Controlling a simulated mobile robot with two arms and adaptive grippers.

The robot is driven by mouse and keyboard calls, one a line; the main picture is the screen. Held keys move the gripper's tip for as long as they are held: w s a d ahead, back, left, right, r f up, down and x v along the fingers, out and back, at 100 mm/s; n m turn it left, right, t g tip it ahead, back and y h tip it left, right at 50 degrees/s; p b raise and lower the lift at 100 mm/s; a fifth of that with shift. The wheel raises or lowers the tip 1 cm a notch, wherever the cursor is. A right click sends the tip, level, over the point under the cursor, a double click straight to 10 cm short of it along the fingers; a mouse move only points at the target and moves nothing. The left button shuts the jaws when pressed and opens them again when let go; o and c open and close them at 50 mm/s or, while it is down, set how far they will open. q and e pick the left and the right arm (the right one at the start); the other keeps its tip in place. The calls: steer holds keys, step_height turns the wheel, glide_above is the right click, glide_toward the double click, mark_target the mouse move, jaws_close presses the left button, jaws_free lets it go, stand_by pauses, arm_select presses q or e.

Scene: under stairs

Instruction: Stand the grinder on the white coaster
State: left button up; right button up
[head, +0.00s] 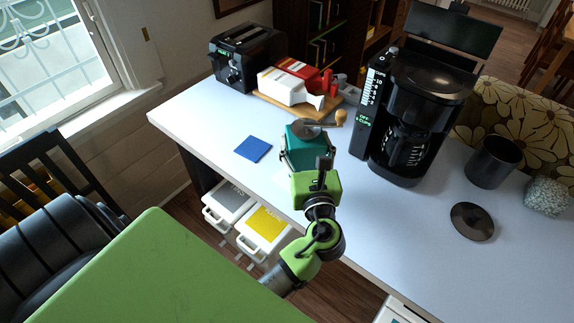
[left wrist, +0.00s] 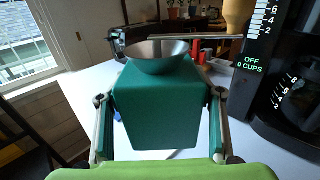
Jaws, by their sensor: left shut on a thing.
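The grinder (head: 304,153) is a teal, tapering box with a metal bowl on top and a crank ending in a wooden knob. My left gripper (head: 306,160) is shut on it, coming from the front edge of the counter. In the left wrist view the grinder (left wrist: 155,105) stands upright between the two fingers of my left gripper (left wrist: 160,97). I cannot tell whether its base touches the counter. A thin pale edge shows by its base, perhaps the white coaster, mostly hidden. My right gripper is not in view.
A blue square coaster (head: 253,148) lies left of the grinder. The coffee maker (head: 415,110) stands close on the right. Behind are a wooden board (head: 333,114) with red and white items and a toaster (head: 247,56). A dark canister (head: 492,162) and lid (head: 472,221) are far right.

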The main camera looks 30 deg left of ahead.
arm_select(q)
steer(key=a+f+b, duration=0.4)
steer(key=shift+f, duration=0.35)
steer(key=shift+a+f+b, duration=0.2)
steer(key=shift+a+b, duration=0.2)
steer(key=shift+a+f+b, duration=0.2)
steer(key=shift+f+b, duration=0.15)
steer(key=f+b, duration=0.1)
steer(key=b, duration=0.1)
steer(key=f+b, duration=0.2)
steer(key=shift+a+f, duration=0.2)
steer(key=shift+f, duration=0.05)
steer(key=shift+r, duration=0.15)
steer(key=o, duration=1.6)
steer(key=shift+f, duration=0.2)
